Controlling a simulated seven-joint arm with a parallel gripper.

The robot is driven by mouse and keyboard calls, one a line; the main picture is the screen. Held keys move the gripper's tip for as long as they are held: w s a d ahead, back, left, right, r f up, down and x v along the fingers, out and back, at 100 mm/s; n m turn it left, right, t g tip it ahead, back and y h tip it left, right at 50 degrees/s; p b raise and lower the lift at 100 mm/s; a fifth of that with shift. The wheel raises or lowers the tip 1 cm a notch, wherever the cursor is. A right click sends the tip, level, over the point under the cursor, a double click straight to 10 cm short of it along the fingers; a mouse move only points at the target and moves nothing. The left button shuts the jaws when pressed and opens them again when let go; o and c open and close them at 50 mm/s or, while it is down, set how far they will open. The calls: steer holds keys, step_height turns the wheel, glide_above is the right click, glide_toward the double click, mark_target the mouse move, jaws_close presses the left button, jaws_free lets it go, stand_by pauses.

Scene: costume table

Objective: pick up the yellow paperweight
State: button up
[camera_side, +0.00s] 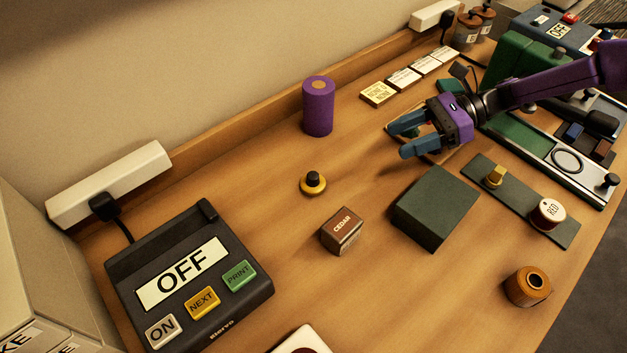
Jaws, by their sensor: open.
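A small round yellow paperweight (306,190) with a black knob on top stands upright on the wooden table, near the middle of the view. My gripper (399,141) is open, with its two blue fingers pointing left. It is to the right of the paperweight and farther back, clearly apart from it. I see nothing held between the fingers. The paperweight is fully in view.
A purple cylinder (318,108) stands behind the paperweight. A brown CEDAR block (342,231) and a dark green box (436,207) are in front and to its right. A dark device (235,303) with an OFF display is at left. Bare table surrounds the paperweight.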

mark_target(324, 180)
steer(key=x, duration=1.7)
steer(key=shift+f, duration=0.2)
jaws_close()
